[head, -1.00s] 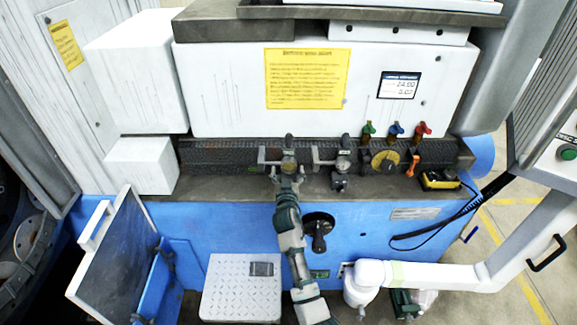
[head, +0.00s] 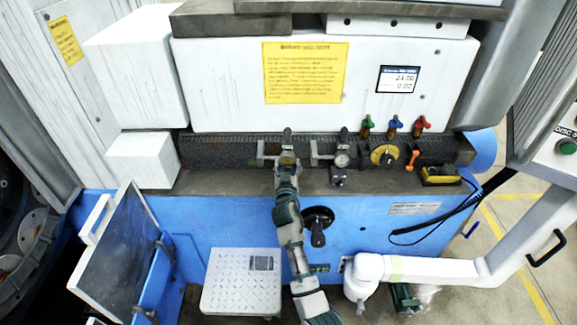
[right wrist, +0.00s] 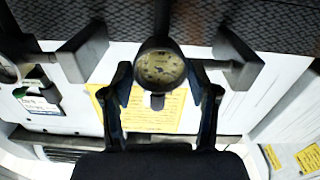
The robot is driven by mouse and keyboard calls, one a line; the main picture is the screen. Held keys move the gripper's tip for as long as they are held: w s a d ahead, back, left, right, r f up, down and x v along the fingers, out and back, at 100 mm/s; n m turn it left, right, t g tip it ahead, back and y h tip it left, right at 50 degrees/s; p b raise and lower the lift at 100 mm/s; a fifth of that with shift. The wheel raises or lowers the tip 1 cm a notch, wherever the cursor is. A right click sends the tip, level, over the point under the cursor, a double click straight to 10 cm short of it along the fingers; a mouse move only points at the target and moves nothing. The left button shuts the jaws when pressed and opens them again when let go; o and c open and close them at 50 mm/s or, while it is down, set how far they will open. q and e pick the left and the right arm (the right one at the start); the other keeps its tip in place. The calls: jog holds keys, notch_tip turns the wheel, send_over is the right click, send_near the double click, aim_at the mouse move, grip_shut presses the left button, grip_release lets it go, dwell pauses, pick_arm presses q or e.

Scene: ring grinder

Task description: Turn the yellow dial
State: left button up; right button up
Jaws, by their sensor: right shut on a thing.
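The yellow dial (head: 383,155) is on the dark strip along the front of the machine, right of centre in the head view. It is round with a dark middle. My right gripper (head: 287,172) is well to the left of this dial, at a small round gauge (head: 287,160) on a bracket. In the right wrist view my right gripper's fingers (right wrist: 162,82) stand on both sides of the gauge (right wrist: 160,69), shut on it. Its pale face shows between the fingers. My left gripper is in neither view.
A second gauge (head: 342,161) on a bracket stands between my right gripper and the yellow dial. Green, blue and red valves (head: 393,126) sit above the dial, an orange lever (head: 412,158) to its right. A black handwheel (head: 317,225) is below, near my right arm.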

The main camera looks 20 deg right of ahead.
jog(key=shift+a+n, duration=0.15)
jog(key=shift+n, duration=0.35)
jog(key=shift+n+p, duration=0.3)
jog(key=shift+n, duration=0.1)
jog(key=n+p, duration=0.1)
jog(key=n, duration=0.1)
jog(key=shift+d+n, duration=0.2)
jog(key=shift+n, duration=0.2)
jog(key=n, duration=0.2)
jog(key=shift+n+p, duration=0.3)
jog(key=shift+p, duration=0.1)
jog(key=shift+n+p, duration=0.35)
jog(key=shift+n, duration=0.45)
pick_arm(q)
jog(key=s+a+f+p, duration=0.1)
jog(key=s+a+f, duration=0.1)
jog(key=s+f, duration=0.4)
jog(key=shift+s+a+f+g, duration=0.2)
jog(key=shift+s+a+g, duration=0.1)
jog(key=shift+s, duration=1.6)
pick_arm(e)
jog(key=shift+f+n, duration=0.15)
jog(key=shift+n, duration=1.75)
